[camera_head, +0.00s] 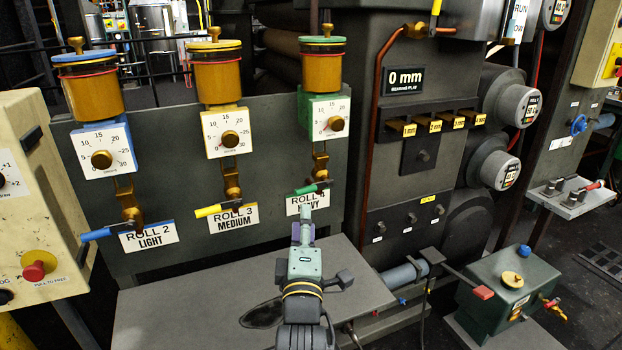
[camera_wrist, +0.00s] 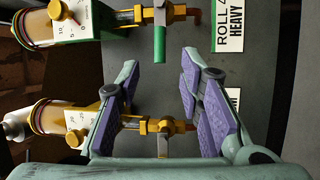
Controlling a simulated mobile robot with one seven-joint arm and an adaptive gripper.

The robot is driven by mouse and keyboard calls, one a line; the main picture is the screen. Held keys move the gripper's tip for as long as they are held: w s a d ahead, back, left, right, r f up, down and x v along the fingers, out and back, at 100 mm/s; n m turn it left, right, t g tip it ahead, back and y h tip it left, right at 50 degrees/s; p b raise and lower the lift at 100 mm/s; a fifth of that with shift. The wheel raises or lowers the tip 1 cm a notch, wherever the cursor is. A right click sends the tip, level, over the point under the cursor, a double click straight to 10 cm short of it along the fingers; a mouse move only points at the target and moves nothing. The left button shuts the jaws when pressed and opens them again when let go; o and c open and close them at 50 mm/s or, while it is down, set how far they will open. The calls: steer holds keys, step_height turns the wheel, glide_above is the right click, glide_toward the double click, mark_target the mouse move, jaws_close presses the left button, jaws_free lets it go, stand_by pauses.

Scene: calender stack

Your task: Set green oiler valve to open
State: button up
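The green-topped oiler (camera_head: 323,73) hangs at the right of three oilers, above the ROLL 4 HEAVY label (camera_head: 307,205). Its green valve handle (camera_head: 312,188) points left, roughly crosswise to the brass outlet. The handle also shows in the wrist view (camera_wrist: 159,45), at the top centre. My gripper (camera_wrist: 160,66) is open and empty, its purple-padded fingers spread to either side of the handle's line. The handle's end lies just beyond the fingertips, with no contact visible. In the head view my gripper (camera_head: 303,232) is just below the label, its fingers partly hidden.
The yellow-handled valve (camera_head: 213,210) is left of the green one, and the blue-handled valve (camera_head: 100,234) is farther left. A grey tabletop (camera_head: 170,310) lies below. A dark machine housing with knobs (camera_head: 422,156) stands at right.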

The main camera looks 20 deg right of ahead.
mark_target(306, 193)
steer(key=p+x, duration=0.2)
steer(key=x, duration=0.8)
steer(key=shift+w+d+p, duration=0.15)
steer(key=shift+w+p, duration=0.1)
steer(key=shift+p, duration=0.1)
steer(key=shift+r, duration=0.1)
jaws_close()
stand_by(0.3)
